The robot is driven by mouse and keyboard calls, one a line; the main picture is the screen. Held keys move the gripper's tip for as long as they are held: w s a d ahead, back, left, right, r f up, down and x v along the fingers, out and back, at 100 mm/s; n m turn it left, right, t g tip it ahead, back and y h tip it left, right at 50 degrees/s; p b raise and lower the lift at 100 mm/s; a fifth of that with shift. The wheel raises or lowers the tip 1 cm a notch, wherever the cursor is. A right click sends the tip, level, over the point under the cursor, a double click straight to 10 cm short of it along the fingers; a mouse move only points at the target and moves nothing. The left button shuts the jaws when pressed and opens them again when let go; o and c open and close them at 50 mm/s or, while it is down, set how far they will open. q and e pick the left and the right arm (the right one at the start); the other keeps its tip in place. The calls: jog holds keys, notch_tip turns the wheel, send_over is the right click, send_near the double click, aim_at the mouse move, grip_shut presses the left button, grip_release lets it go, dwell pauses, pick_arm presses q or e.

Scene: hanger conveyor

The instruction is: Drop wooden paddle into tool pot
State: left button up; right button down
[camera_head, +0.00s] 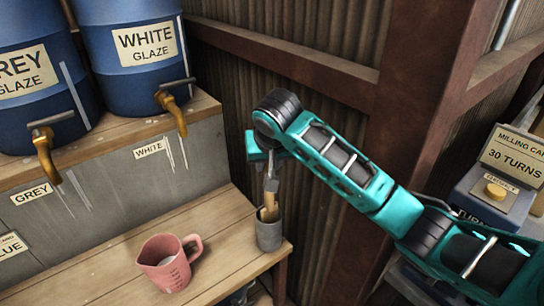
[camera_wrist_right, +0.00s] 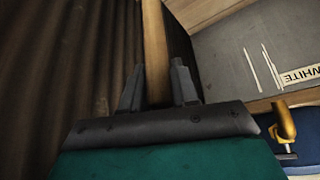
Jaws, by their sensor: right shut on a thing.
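The wooden paddle (camera_head: 268,204) hangs roughly upright below my right gripper (camera_head: 271,183). In the right wrist view the paddle's wooden shaft (camera_wrist_right: 155,45) runs between the two fingers of my right gripper (camera_wrist_right: 157,75), which is shut on it. The grey tool pot (camera_head: 269,236) stands at the right end of the wooden bench. The paddle's lower part overlaps the pot's mouth and its tip is hidden at the rim. I cannot tell how deep it sits. My left gripper is out of view.
A pink measuring jug (camera_head: 165,264) stands left of the pot on the wooden bench (camera_head: 105,268). Blue glaze barrels (camera_head: 130,70) with brass taps stand on a shelf behind. A rusty post (camera_head: 385,150) is close behind my right arm. A milling control box (camera_head: 493,195) is at the right.

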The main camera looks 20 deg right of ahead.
jog(key=shift+s+a+f, duration=0.1)
jog(key=shift+f, duration=0.4)
jog(key=c, duration=0.9)
grip_release()
jog(key=shift+o, duration=0.2)
